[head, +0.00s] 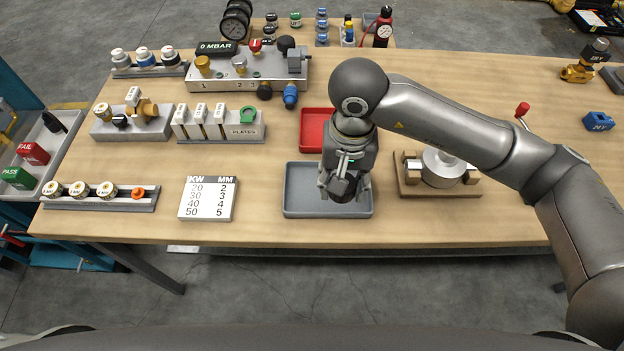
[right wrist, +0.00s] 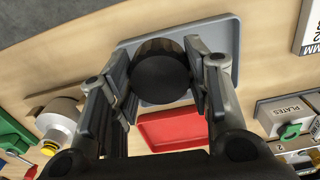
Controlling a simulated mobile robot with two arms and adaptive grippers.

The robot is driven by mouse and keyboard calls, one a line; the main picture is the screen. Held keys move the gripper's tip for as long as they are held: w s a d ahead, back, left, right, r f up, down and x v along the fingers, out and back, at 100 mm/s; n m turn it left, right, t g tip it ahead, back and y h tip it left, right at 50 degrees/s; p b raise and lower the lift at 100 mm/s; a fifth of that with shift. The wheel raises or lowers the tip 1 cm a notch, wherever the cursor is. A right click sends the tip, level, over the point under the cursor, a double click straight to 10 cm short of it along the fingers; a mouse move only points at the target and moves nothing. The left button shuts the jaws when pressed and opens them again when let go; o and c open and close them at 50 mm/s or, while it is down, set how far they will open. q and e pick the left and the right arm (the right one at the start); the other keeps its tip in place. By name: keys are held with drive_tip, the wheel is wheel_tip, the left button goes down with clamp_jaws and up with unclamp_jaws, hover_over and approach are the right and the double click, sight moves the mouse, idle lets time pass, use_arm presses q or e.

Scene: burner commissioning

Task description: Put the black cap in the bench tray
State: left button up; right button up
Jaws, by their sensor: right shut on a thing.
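The black cap (head: 342,190) is held between the fingers of my right gripper (head: 344,184). In the right wrist view the round black cap (right wrist: 160,78) sits between both fingers. The grey bench tray (head: 300,200) lies near the front edge of the bench. The gripper and cap are over the right part of this tray, and the tray (right wrist: 218,42) also shows behind the cap in the right wrist view. I cannot tell how high the cap is above the tray floor. The left gripper is not in view.
A red tray (head: 314,130) lies just behind the grey one. A wooden fixture with a silver round part (head: 440,168) stands to the right. A KW/MM chart (head: 207,198) lies to the left. The bench front right is clear.

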drive_tip(key=w+a+f+p, duration=0.2)
drive_tip(key=w+a, duration=0.1)
drive_tip(key=a, duration=0.1)
drive_tip(key=p, duration=0.1)
hover_over(306, 191)
drive_tip(key=f, duration=0.5)
drive_tip(key=shift+s+d, duration=0.25)
drive_tip(key=shift+s, duration=0.05)
drive_tip(key=shift+w+a+f, duration=0.2)
drive_tip(key=shift+a+f, duration=0.05)
drive_tip(key=shift+f, duration=0.1)
drive_tip(key=shift+a+f+p, duration=0.1)
drive_tip(key=shift+f+p, duration=0.15)
drive_tip(key=shift+p, duration=0.25)
wheel_tip(306, 191, down, 2)
drive_tip(key=shift+p, duration=0.8)
drive_tip(key=shift+f, duration=0.3)
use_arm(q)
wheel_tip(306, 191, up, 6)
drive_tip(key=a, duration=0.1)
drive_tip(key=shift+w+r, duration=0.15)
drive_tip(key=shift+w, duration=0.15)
use_arm(e)
drive_tip(key=shift+w+f, duration=0.1)
